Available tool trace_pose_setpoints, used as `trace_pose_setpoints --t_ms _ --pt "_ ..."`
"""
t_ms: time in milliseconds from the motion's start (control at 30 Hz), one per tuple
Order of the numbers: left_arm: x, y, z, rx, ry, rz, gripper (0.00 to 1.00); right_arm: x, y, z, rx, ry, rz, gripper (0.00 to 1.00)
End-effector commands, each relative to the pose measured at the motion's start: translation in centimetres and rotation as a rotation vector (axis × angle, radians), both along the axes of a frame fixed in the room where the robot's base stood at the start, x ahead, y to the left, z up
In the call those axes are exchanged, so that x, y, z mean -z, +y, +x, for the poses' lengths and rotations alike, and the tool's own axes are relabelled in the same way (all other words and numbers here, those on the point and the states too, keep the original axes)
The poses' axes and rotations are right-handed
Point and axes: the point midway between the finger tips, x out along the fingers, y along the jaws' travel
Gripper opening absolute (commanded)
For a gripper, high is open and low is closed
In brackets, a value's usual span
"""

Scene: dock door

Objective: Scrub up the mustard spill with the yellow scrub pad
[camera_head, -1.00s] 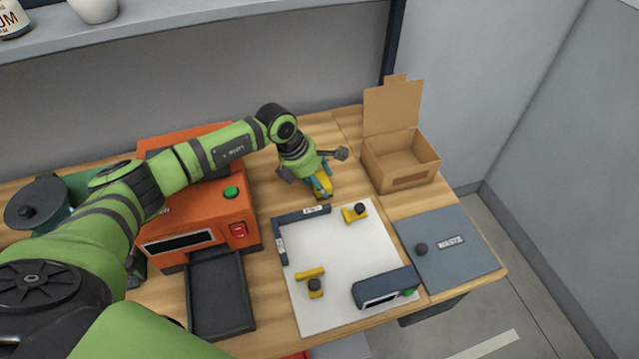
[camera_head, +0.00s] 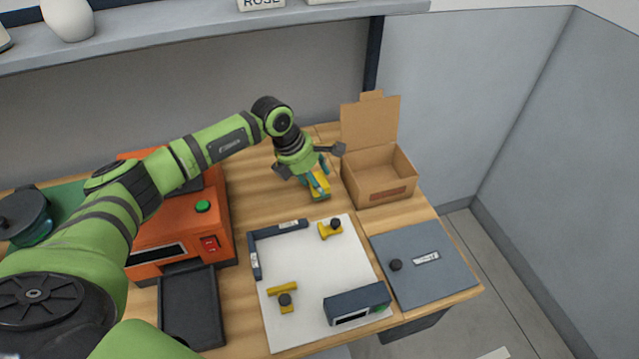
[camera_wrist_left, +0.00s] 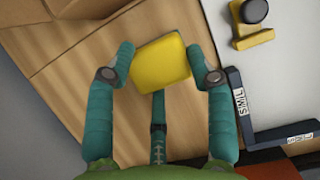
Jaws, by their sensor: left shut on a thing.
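The yellow scrub pad (camera_wrist_left: 161,62) is between the fingertips of my left gripper (camera_head: 315,182) in the left wrist view. In the head view the pad (camera_head: 320,195) shows under the fingers, low over the wooden table, left of the cardboard box. I cannot tell whether it touches the wood. My left gripper (camera_wrist_left: 160,70) is shut on the pad. No mustard spill shows in either view; the pad and gripper may cover it. My right gripper is not in view.
The open cardboard box (camera_head: 378,185) stands close on the right. A white board (camera_head: 318,285) with yellow clamps and a dark block lies in front. An orange machine (camera_head: 175,225) stands left. A grey plate (camera_head: 425,275) lies at the front right.

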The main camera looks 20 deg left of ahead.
Motion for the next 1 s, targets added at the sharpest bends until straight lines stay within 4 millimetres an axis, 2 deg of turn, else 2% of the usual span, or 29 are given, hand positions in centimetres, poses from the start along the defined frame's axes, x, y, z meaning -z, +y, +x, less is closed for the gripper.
trace_pose_setpoints --t_ms 167,400,1000 --pt "-2.0 0.6 0.2 -0.002 -0.002 0.000 0.23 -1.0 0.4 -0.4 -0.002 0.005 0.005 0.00" --pt "-3.8 1.2 0.3 -0.006 -0.002 -0.001 0.23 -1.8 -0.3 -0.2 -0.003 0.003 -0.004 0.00" --pt "-3.9 1.3 0.3 -0.005 -0.001 -0.001 0.23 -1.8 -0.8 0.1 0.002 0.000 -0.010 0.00"
